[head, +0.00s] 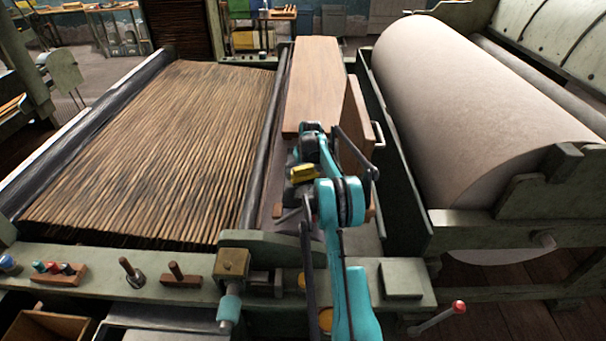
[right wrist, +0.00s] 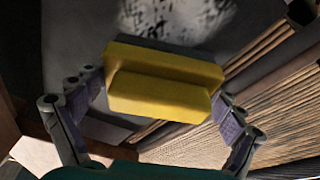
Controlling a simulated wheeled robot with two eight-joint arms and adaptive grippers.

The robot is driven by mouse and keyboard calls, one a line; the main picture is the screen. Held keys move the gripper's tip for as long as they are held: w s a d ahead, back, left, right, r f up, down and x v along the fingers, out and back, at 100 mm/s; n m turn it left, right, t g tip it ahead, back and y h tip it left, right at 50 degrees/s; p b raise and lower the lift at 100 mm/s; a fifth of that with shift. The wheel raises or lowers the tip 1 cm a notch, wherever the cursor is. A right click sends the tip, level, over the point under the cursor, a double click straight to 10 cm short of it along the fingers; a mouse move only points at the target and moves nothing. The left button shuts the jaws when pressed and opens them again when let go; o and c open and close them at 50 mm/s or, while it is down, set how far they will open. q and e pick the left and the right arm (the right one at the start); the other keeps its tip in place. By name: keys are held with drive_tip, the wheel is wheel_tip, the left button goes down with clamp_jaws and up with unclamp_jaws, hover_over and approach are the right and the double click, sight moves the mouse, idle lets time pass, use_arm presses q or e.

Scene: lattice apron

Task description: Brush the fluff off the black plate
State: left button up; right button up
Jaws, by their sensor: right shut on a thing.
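My right gripper (head: 303,170) is shut on a yellow brush (head: 304,174), which fills the middle of the right wrist view (right wrist: 165,85) between the two fingers. Its bristles are not clearly visible. In the right wrist view, pale fluff (right wrist: 175,14) is spread in patches over the dark surface of the black plate (right wrist: 85,30), beyond the brush. The brush overlaps the plate in that view; I cannot tell whether it touches. In the head view my right arm and a wooden board hide most of the plate area. My left gripper is not in view.
A wooden lid (head: 318,75) and an upright wooden board (head: 357,125) stand close beside the gripper. A slatted lattice (head: 150,150) lies to the left, a large pale roller (head: 480,120) to the right. A red-knobbed lever (head: 440,318) sticks out in front.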

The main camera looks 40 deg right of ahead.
drive_tip(key=shift+f+b, duration=0.6)
drive_tip(key=shift+f, duration=0.4)
